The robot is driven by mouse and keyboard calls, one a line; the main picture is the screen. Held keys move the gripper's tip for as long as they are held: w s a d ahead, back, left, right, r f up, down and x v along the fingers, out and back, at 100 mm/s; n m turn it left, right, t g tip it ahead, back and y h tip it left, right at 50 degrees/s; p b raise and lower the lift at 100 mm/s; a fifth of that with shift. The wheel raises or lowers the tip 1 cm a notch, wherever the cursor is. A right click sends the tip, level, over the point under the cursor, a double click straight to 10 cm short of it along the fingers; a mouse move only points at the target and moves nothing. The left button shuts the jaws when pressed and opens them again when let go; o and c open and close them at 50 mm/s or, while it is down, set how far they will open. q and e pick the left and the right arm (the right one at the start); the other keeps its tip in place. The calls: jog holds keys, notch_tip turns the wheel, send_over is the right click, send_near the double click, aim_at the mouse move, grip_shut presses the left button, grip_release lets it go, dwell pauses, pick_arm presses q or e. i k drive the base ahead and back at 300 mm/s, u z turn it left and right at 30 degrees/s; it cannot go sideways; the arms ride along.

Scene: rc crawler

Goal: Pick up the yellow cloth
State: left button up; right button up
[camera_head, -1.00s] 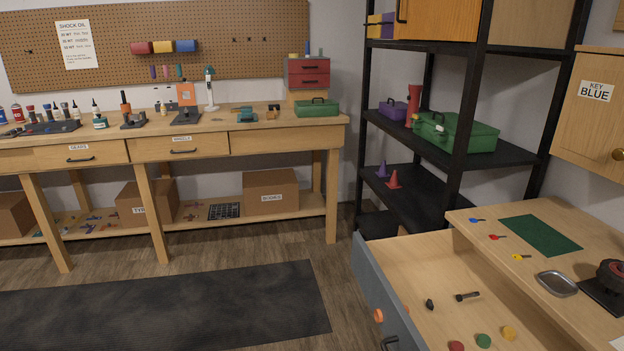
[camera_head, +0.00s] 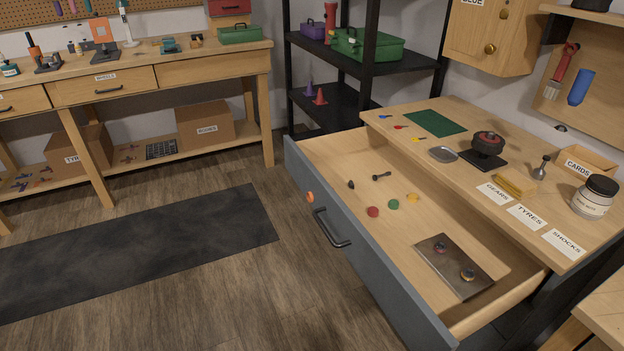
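A small folded yellow cloth (camera_head: 515,185) lies on the light wood tabletop at the right. It is just behind the GEARS and TYRES labels and to the right of the round black and red part on its dark stand. Neither of my grippers shows in the view.
Below the tabletop (camera_head: 585,232) a grey-fronted drawer (camera_head: 375,262) stands open, with small coloured discs and a metal plate (camera_head: 453,266) inside. A white jar (camera_head: 594,196) and a metal dish (camera_head: 442,154) stand near the cloth.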

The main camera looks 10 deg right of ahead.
aim_at(517, 185)
jog(key=u, duration=0.8)
jog(key=i, duration=1.55)
jog(key=z, duration=2.6)
